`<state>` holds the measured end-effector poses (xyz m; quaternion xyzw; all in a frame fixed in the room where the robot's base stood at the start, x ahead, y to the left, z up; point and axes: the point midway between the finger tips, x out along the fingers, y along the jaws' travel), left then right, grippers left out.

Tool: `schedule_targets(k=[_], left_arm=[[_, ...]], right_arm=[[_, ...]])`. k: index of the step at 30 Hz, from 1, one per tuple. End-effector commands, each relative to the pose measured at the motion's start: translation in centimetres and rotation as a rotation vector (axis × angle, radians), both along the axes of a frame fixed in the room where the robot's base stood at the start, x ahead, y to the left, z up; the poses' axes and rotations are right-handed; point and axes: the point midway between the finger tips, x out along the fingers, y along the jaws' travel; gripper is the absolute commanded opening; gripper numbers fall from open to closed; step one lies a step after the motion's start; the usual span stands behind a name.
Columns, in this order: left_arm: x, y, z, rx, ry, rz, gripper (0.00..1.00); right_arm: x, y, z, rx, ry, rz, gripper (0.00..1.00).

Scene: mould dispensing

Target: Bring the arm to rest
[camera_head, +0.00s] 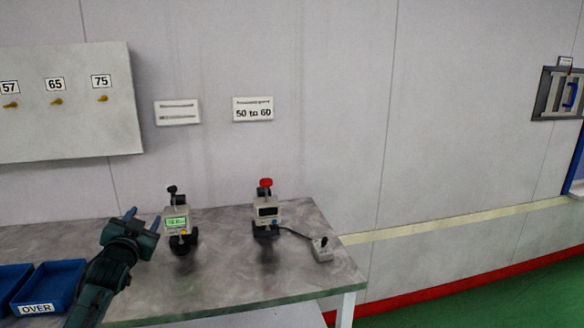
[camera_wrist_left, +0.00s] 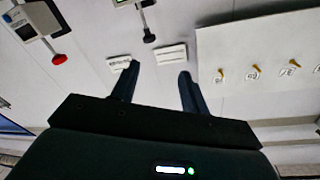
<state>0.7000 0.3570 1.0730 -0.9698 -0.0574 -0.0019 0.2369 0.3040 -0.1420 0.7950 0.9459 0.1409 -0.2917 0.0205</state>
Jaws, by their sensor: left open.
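My left gripper (camera_head: 142,217) is open and empty above the left part of the grey table (camera_head: 225,275), beside the device with the lit green display (camera_head: 176,222). In the left wrist view its two fingers (camera_wrist_left: 157,78) are spread apart with nothing between them. My right gripper is in neither view.
A second device with a red knob (camera_head: 267,208) stands to the right, with a small switch box (camera_head: 322,249) on a cable. Blue bins (camera_head: 48,287), one marked OVER, sit at the left. A board with numbered pegs (camera_head: 65,105) hangs on the wall.

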Motion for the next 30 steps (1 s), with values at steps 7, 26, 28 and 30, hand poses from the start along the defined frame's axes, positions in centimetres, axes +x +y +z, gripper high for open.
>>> schedule_targets(k=[7, 26, 28, 30], left_arm=[[-3.9, -3.7, -9.0, -0.165, 0.174, -0.048, 0.45], [-34.4, -19.5, -28.0, -0.388, 0.598, -0.241, 0.45], [-36.7, -20.4, -28.1, -0.415, 0.627, -0.244, 0.45], [-38.4, -20.9, -28.2, -0.434, 0.646, -0.246, 0.45]], right_arm=[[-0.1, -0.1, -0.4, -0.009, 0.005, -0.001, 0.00], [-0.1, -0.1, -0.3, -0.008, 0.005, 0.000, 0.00], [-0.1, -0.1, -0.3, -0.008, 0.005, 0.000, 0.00], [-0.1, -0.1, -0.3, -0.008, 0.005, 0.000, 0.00]])
